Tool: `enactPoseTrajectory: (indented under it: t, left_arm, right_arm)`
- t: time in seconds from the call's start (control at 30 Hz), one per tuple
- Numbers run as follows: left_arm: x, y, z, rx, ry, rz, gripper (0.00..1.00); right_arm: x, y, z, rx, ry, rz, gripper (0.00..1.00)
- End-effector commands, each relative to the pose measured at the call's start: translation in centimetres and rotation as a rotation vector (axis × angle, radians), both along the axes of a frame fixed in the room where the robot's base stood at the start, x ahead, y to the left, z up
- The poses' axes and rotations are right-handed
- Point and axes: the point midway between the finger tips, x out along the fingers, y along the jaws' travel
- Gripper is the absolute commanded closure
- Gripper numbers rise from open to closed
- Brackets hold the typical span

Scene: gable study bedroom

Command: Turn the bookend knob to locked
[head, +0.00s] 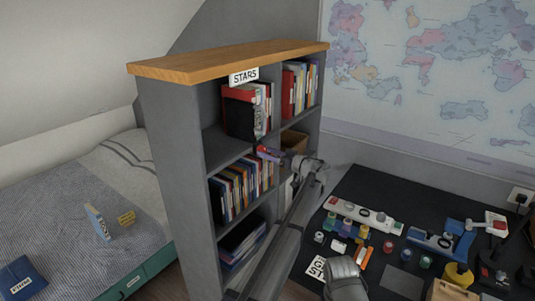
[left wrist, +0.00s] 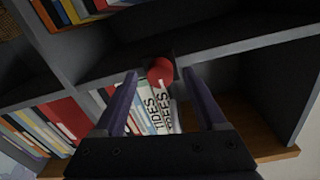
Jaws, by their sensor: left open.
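The red round knob (left wrist: 160,72) sits on a small dark plate at a shelf edge in the left wrist view. My left gripper (left wrist: 160,84) is open, with one purple finger on each side of the knob and visible gaps between. I cannot tell how far the fingertips reach along it. In the head view my left gripper (head: 268,153) is at the front of the bookcase, near the middle shelf edge, and hides the knob there. A black bookend panel (head: 238,118) stands on the upper shelf. The knob's locked or unlocked mark is not readable. My right gripper is not in view.
The grey bookcase (head: 175,160) has a wooden top and several books. Books labelled TIDES and TREES (left wrist: 160,112) show close by the knob. A dark desk (head: 400,285) with several small items stands at right, a bed (head: 75,190) at left.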

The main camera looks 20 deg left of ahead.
Motion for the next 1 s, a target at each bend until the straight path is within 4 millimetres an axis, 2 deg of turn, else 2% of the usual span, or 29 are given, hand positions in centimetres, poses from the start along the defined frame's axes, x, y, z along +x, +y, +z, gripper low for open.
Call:
enactPoseTrajectory:
  t: [0.1,0.3,0.9,1.0]
  left_arm:
    - [0.25,0.61,0.0,0.0,0.0,0.0,0.27]
    - [0.24,0.6,-0.01,0.0,0.0,-0.001,0.27]
    - [0.23,0.56,-0.01,0.0,0.0,-0.001,0.94]
    - [0.23,0.56,-0.01,0.0,0.0,-0.001,1.0]
  right_arm:
    - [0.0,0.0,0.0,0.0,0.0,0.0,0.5]
    - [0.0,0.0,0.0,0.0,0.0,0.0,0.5]
    - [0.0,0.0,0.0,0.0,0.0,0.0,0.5]
    - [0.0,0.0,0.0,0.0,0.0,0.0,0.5]
